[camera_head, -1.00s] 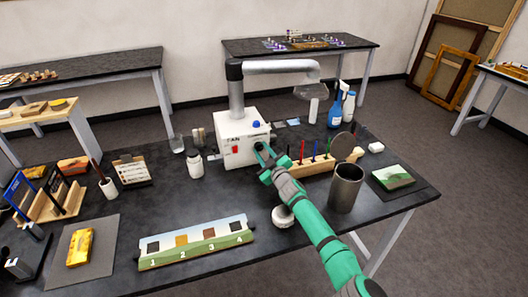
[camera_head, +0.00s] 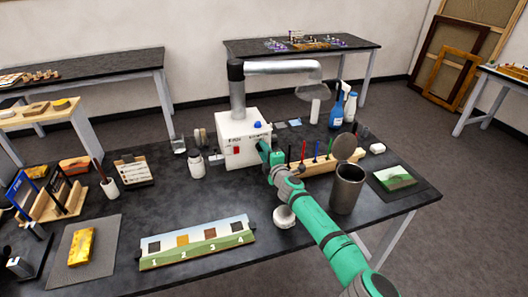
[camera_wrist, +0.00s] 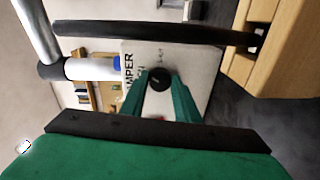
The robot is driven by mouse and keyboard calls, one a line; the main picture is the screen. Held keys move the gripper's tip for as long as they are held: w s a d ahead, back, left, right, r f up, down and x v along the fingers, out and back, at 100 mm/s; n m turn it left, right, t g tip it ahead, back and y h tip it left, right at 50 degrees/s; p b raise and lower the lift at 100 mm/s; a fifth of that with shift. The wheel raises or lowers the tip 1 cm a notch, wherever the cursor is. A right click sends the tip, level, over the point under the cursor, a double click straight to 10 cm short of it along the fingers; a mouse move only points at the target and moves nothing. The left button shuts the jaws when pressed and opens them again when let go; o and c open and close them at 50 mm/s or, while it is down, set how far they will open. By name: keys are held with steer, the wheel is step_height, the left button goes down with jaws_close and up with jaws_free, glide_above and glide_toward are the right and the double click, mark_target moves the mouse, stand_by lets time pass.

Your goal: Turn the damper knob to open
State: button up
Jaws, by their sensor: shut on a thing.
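The damper knob (camera_wrist: 159,79) is a small black round knob on the front of the white fume extractor box (camera_head: 236,150). In the wrist view the lettering "DAMPER" stands beside it on the white panel. My gripper (camera_wrist: 161,84) has its two green fingers on either side of the knob, closed on it. In the head view my gripper (camera_head: 266,150) reaches the box's front right side, and my green arm hides the knob. A red switch and a blue button also show on the box.
A wooden rack (camera_head: 312,161) with coloured tools stands close right of my gripper. A dark metal cup (camera_head: 346,190) stands beside my arm. The front middle of the table holds a numbered panel (camera_head: 196,243).

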steer(key=shift+n+h, duration=0.4)
steer(key=shift+n, duration=2.4)
steer(key=shift+d, duration=0.1)
steer(key=shift+a, duration=0.2)
steer(key=o, duration=1)
steer(key=shift+a, duration=0.1)
steer(key=shift+o, duration=0.2)
steer(key=shift+s, duration=0.1)
